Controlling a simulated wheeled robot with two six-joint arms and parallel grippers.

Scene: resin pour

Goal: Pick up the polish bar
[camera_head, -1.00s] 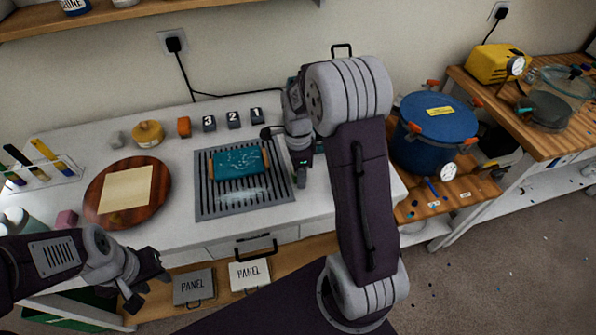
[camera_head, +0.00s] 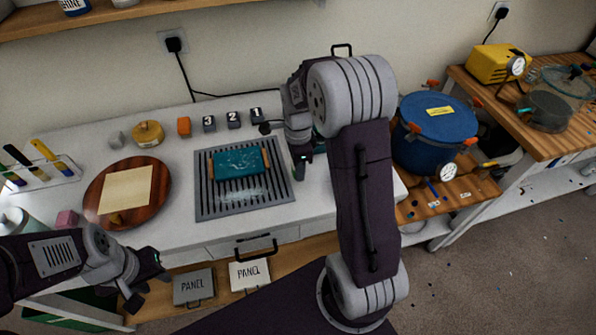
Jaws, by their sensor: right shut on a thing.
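No block is labelled as the polish bar. A small pink block (camera_head: 66,218) lies at the table's left, beside the round wooden board (camera_head: 160,201), and an orange block (camera_head: 184,126) stands at the back; I cannot tell which is the bar. My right gripper (camera_head: 287,148) is just right of the grey grated mat, above the white table. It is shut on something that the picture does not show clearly. My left gripper (camera_head: 150,281) is open and empty in front of the table's left part, forward of the pink block.
A teal slab (camera_head: 238,162) with wooden ends lies on the grated mat (camera_head: 208,208). Grey blocks numbered 3 (camera_head: 209,123), 2 (camera_head: 234,120) and 1 (camera_head: 257,115) stand behind it. A blue pot (camera_head: 437,130) stands right of my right arm.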

